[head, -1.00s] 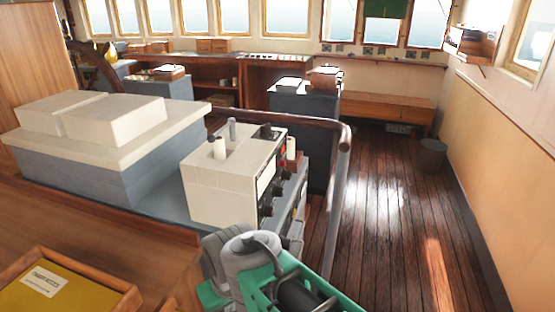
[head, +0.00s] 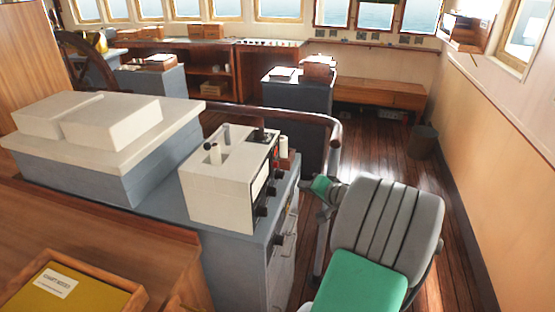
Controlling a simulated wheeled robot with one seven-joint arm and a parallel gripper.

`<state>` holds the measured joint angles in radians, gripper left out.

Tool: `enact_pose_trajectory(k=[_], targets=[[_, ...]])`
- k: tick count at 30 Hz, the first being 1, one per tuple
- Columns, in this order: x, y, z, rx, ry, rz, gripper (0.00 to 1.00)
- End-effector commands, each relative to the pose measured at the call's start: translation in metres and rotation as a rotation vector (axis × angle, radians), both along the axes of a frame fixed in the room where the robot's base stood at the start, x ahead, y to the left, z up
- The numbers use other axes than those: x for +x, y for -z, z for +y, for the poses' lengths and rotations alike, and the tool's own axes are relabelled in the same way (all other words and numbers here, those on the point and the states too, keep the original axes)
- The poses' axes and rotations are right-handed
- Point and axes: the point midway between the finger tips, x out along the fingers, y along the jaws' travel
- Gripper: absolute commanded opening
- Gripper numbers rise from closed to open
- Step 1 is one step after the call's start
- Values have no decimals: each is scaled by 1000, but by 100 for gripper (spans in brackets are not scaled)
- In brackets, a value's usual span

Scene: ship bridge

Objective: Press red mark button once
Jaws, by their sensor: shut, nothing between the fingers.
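The cream control box (head: 217,190) stands on a grey-blue cabinet left of the centre. Its right-hand face shows at a steep angle, with a pale panel and several dark knobs. A small red patch (head: 277,157) shows near the far upper end of that face; I cannot tell whether it is the red mark button. My gripper's fingers are not visible.
Levers stand on top of the box. A curved dark handrail (head: 337,137) runs behind the box and down its right side. A wooden tray (head: 135,298) with a yellow sheet lies lower left. A bin (head: 423,143) stands on the wooden floor at the right.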

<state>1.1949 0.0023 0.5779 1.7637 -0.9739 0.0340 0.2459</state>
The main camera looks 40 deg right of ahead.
Motion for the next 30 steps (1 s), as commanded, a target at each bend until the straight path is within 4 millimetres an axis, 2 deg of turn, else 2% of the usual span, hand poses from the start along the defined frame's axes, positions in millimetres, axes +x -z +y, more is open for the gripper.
enact_pose_trajectory(k=[1,3,7,19,30], targets=[[-4,-13,-18,23,37,-69,0],[-8,-26,-34,44,69,-147,0],[-11,-37,-45,61,92,-208,0],[-6,-38,-41,59,89,-208,0],[34,-40,-8,58,85,-207,0]])
